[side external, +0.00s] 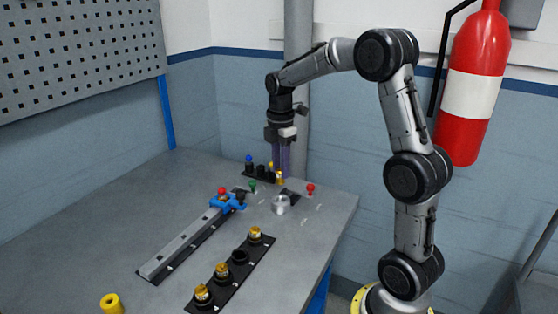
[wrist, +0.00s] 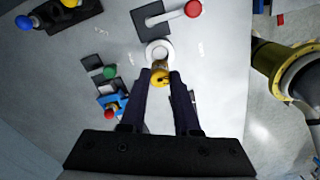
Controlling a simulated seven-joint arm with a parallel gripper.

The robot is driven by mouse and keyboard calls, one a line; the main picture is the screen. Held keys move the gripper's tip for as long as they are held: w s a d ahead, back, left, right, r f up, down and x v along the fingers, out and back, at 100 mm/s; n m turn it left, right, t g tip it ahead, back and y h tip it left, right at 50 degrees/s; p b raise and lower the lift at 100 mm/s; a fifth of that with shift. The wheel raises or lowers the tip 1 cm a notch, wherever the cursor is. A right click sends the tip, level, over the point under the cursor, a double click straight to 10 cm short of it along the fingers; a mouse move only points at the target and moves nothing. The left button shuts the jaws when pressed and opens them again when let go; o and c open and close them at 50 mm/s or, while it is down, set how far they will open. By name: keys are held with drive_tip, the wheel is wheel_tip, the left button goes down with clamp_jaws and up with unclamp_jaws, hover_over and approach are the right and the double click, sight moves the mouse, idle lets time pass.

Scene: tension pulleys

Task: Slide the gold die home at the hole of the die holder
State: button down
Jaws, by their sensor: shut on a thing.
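My gripper (side external: 280,172) points down over the back of the table. In the wrist view my gripper (wrist: 159,80) has its two dark fingers closed on the gold die (wrist: 158,76). The gold die (side external: 280,179) shows below the fingertips in the side view. A silver round piece with a hole, which looks like the die holder (side external: 281,205), stands on the table, lower and nearer the side camera than the die. In the wrist view the holder's pale ring (wrist: 149,48) lies just beyond the die, which appears to overlap its near edge. I cannot tell whether they touch.
A black strip (side external: 213,287) carries several black cups, most with gold pieces and one empty. A rail (side external: 185,243) ends at a blue clamp (side external: 232,202). A red-knobbed lever (side external: 311,189) and a green knob (side external: 252,187) stand near the holder. A yellow ring (side external: 110,303) lies in front.

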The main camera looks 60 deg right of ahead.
sight(280, 183)
drive_tip(key=shift+f, duration=2.25)
drive_tip(key=shift+f, duration=0.45)
drive_tip(key=shift+f, duration=0.95)
drive_tip(key=shift+f, duration=0.1)
drive_tip(key=c, duration=0.6)
unclamp_jaws()
drive_tip(key=shift+o, duration=0.2)
wheel_tip(280, 183, up, 14)
drive_tip(key=shift+f, duration=0.1)
